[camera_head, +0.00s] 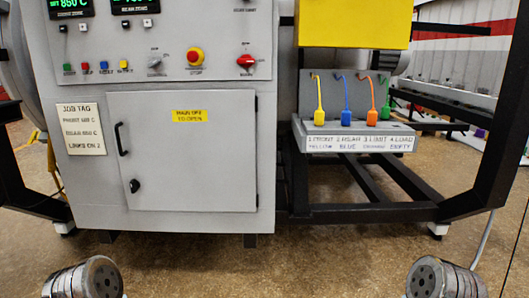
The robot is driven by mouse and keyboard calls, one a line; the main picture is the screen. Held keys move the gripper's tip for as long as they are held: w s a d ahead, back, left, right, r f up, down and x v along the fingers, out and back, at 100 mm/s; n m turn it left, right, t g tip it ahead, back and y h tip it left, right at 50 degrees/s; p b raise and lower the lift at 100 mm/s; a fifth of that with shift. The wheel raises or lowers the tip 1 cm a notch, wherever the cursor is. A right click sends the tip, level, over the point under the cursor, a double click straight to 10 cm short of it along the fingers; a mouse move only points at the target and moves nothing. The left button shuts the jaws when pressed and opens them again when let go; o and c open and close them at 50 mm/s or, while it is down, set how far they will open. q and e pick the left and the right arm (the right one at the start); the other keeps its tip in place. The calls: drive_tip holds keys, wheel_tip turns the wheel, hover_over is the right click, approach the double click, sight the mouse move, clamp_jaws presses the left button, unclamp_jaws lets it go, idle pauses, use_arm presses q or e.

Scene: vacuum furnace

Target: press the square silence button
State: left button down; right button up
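The grey control panel (220,50) fills the top left of the head view. A row of small coloured buttons sits on it: green (68,69), red (86,68), blue (104,66) and yellow (123,65). The labels are too small to read, so I cannot tell which is the silence button. Neither gripper is in view. Only round grey links of my arms show at the bottom left and bottom right, well below and apart from the panel.
A red mushroom stop button (195,56) and a red rotary switch (246,61) are on the panel. Below is a shut cabinet door (190,150) with a protruding black handle (121,139). The floor in front is clear.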

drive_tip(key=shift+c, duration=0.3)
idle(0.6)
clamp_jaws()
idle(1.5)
